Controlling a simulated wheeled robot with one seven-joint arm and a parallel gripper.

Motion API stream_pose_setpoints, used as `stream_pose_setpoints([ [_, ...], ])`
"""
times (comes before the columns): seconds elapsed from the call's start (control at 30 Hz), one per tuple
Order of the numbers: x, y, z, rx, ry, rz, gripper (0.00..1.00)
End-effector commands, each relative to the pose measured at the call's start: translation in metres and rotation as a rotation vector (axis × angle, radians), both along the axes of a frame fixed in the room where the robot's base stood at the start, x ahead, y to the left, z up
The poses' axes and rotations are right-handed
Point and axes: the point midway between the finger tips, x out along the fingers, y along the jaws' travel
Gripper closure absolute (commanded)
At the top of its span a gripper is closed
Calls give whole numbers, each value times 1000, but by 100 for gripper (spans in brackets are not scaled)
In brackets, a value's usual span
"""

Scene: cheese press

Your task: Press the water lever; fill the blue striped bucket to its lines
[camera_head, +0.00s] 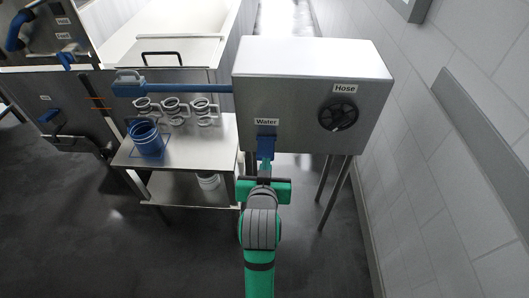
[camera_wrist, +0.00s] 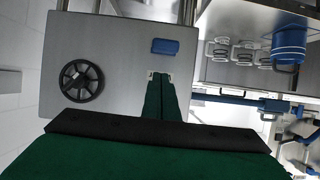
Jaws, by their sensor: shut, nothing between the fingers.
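The blue water lever (camera_head: 265,147) hangs on the front of the grey metal box, under the "Water" label (camera_head: 266,122). My gripper (camera_head: 264,169) is shut and empty just below the lever; in this view I cannot tell if they touch. In the wrist view the lever's blue end (camera_wrist: 165,46) shows just beyond my closed fingertips (camera_wrist: 160,76), with a small gap in the picture. The blue striped bucket (camera_head: 147,141) stands upright on a blue-marked square on the side table; it also shows in the wrist view (camera_wrist: 289,45). The water level inside cannot be made out.
A blue pipe (camera_head: 190,88) runs left from the box (camera_head: 310,80), its end above the bucket's side. Several white jugs (camera_head: 173,113) stand behind the bucket on the metal table (camera_head: 205,150). A black hose wheel (camera_head: 338,114) is right of the lever. A tiled wall bounds the right.

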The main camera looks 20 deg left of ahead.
Motion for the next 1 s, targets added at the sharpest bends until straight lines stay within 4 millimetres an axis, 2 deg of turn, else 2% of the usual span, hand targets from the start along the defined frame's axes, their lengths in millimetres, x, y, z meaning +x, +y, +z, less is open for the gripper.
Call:
stream_pose_setpoints([
  [0.03,4,4,11,-2,-3,6,100],
  [0.1,6,8,19,-8,2,11,100],
  [0.3,8,12,28,-15,12,17,100],
  [0.7,12,12,26,-15,13,16,100],
  [0.87,28,17,18,-16,15,16,100],
  [1.0,50,23,7,-16,15,16,100],
])
